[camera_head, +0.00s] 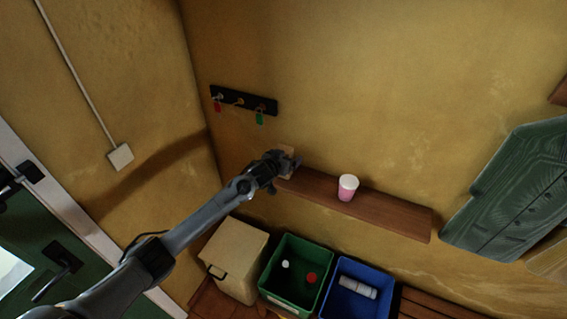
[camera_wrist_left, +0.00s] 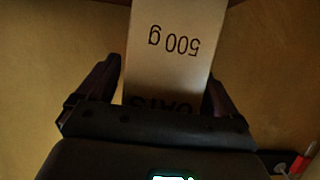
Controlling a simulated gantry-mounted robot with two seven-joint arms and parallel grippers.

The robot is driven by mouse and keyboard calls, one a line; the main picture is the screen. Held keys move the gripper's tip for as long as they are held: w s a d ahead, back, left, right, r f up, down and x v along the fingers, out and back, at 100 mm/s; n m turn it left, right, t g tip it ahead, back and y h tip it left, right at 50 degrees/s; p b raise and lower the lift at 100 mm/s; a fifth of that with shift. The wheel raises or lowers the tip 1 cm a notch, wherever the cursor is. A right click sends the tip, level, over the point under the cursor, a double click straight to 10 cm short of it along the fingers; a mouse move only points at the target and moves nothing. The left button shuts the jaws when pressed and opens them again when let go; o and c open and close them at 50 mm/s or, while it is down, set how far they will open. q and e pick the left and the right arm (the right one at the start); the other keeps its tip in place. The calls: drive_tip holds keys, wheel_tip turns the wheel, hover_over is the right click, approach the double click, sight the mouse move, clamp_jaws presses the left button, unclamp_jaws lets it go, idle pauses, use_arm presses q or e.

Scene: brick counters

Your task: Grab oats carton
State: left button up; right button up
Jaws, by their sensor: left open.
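The oats carton (camera_head: 287,149) stands at the left end of the wooden wall shelf, mostly hidden behind my left gripper (camera_head: 286,165) in the head view. In the left wrist view the pale carton (camera_wrist_left: 172,45) shows an upside-down "500 g" and part of the word "OATS". It lies between the two open fingers of my left gripper (camera_wrist_left: 165,85). A narrow gap shows at the left finger; the right finger is very close to the carton, and I cannot tell if it touches. My right gripper is not in view.
A pink and white cup (camera_head: 347,188) stands on the shelf (camera_head: 395,211) to the right. A key rack (camera_head: 243,100) hangs above left. Below are a cream lidded bin (camera_head: 233,258), a green bin (camera_head: 283,292) and a blue bin (camera_head: 345,304). Green shutters (camera_head: 515,190) are at right.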

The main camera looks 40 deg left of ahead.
use_arm(q)
drive_tip(key=c, duration=1)
drive_tip(key=shift+r, duration=0.15)
